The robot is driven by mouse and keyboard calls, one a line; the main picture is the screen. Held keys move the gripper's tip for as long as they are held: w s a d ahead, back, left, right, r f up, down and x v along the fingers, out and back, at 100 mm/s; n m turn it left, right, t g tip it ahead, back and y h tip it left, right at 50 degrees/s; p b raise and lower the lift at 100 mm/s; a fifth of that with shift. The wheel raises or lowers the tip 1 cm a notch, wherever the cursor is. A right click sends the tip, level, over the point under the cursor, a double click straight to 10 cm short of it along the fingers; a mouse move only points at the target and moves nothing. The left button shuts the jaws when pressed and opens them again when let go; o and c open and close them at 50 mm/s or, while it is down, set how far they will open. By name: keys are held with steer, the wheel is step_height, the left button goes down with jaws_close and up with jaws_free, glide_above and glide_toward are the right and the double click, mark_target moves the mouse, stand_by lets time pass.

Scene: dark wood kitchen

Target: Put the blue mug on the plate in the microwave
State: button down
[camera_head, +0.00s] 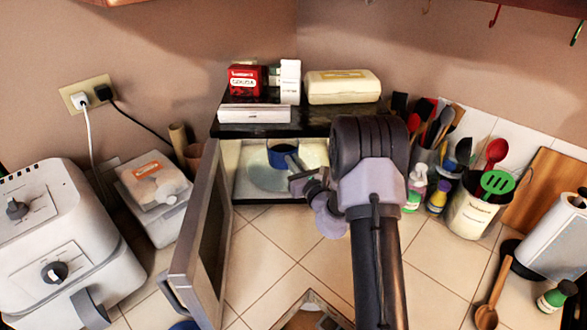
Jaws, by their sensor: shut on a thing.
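The blue mug (283,157) is inside the open microwave (306,124), over or on the pale round plate (262,179). I cannot tell whether its base touches the plate. My gripper (294,172) reaches into the cavity from the right and front and is shut on the blue mug at its near side. My arm covers the right side of the microwave opening. The microwave door (204,240) stands open to the left.
Boxes, including a red box (246,79) and a cream container (343,86), sit on top of the microwave. A white air fryer (60,240) stands left. Utensil holders, including a cream crock (470,212), and bottles stand right. Tiled counter in front is mostly clear.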

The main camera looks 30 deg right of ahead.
steer(key=shift+w+d+f, duration=0.1)
steer(key=shift+w+d, duration=0.5)
steer(key=shift+w, duration=0.35)
steer(key=shift+f+b, duration=0.95)
steer(key=shift+f, duration=0.8)
steer(key=shift+f, duration=0.1)
steer(key=c, duration=1.5)
jaws_free()
